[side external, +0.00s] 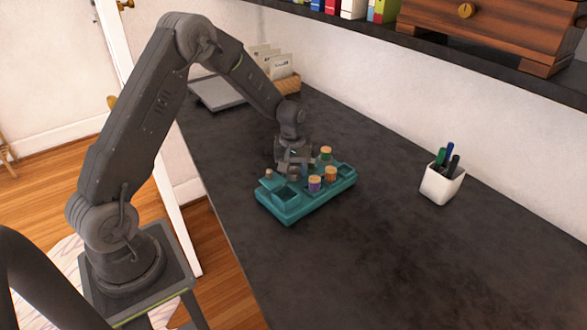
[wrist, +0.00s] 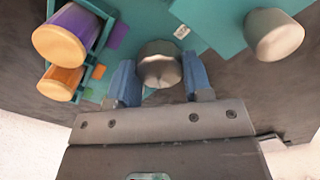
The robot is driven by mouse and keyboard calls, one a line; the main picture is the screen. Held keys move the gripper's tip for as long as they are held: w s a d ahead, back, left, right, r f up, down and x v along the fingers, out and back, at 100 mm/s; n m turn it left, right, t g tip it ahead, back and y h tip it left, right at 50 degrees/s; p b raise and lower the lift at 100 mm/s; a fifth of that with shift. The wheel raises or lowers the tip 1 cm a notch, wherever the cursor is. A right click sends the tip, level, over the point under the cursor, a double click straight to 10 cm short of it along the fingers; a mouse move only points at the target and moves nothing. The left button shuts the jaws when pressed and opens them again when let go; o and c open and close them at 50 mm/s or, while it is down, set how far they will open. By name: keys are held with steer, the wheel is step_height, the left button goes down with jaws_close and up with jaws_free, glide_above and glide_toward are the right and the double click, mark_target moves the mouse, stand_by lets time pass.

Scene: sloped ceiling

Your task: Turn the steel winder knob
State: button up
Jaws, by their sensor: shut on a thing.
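The steel winder knob (wrist: 160,62) is a rounded grey knob on the teal unit (wrist: 215,20), seen in the wrist view. My gripper (wrist: 160,84) has its two blue fingers on either side of the knob and is shut on it. In the side view my gripper (side external: 291,168) points down over the middle of the teal unit (side external: 290,211), and the gripped knob is hidden there. A second, paler round knob (wrist: 273,36) stands to the right in the wrist view, apart from the fingers.
Cork-topped vials stand in the teal unit: a purple one (side external: 315,184), an orange one (side external: 330,174) and a green one (side external: 326,154). A white pen cup (side external: 441,184) stands to the right. A grey flat panel (side external: 215,93) lies at the back. The dark desk in front is clear.

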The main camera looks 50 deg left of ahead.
mark_target(292, 171)
stand_by(0.5)
steer(key=o, duration=0.9)
step_height(292, 171, up, 14)
steer(key=shift+s+a+f, duration=0.1)
steer(key=shift+s, duration=0.05)
steer(key=s+d+r+m+t, duration=0.2)
steer(key=s+d+r+m, duration=0.1)
steer(key=s+d+r, duration=0.4)
steer(key=s+d+r+m+t, duration=0.2)
steer(key=s+d+r+m, duration=0.25)
steer(key=s, duration=0.45)
steer(key=s+d+m, duration=0.1)
steer(key=s, duration=0.2)
steer(key=s+d+m+t, duration=0.1)
steer(key=s, duration=0.1)
steer(key=s+d+m, duration=0.1)
steer(key=s, duration=0.2)
steer(key=shift+s+d+f, duration=0.2)
steer(key=shift+s+d, duration=0.1)
